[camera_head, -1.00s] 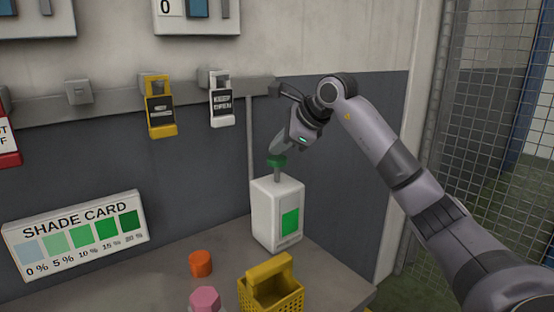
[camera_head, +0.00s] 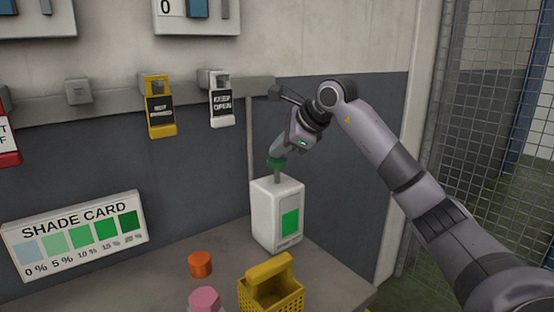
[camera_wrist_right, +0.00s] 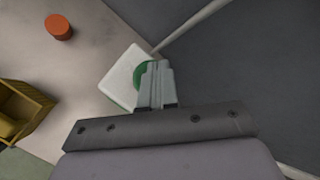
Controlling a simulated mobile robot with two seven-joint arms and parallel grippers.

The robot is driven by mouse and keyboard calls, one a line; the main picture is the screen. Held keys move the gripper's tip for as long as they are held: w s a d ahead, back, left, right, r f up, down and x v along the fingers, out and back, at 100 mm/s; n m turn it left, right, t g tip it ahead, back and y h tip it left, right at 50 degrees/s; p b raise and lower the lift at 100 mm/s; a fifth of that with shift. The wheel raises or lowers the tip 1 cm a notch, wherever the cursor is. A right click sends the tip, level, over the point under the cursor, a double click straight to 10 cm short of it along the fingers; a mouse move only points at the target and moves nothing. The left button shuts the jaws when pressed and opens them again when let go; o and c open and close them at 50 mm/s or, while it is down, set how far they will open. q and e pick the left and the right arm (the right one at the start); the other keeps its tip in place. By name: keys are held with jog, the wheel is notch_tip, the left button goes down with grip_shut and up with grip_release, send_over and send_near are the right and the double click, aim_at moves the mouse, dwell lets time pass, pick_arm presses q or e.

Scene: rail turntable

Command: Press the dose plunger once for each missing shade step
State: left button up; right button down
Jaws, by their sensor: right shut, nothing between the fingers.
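The dose dispenser is a white box (camera_head: 262,218) with a bright green patch (camera_head: 290,224) on its front. Its plunger stem rises from the top and carries a green cap (camera_head: 276,164). My right gripper (camera_head: 279,155) is shut and empty, with its fingertips right at the cap from above. In the right wrist view the shut fingers (camera_wrist_right: 155,68) overlap the green cap (camera_wrist_right: 140,76); whether they touch it is hard to tell. The shade card (camera_head: 75,235) stands at the left, with swatches from pale blue at 0 % to dark green at 20 %. My left gripper is not in view.
An orange cylinder (camera_head: 200,264), a pink object (camera_head: 205,299) and a yellow basket (camera_head: 270,293) stand on the bench (camera_head: 155,275). A yellow tag (camera_head: 160,115) and a white KEEP OPEN tag (camera_head: 222,105) hang on the wall. A mesh fence (camera_head: 490,110) is at the right.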

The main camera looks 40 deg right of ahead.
aim_at(280, 160)
jog(key=shift+f+b, duration=0.6)
jog(key=shift+f, duration=0.5)
dwell(0.5)
dwell(0.3)
jog(key=shift+r+p, duration=1.8)
jog(key=shift+p, duration=0.1)
notch_tip(280, 160, up, 3)
jog(key=p, duration=0.3)
jog(key=shift+r, duration=1.05)
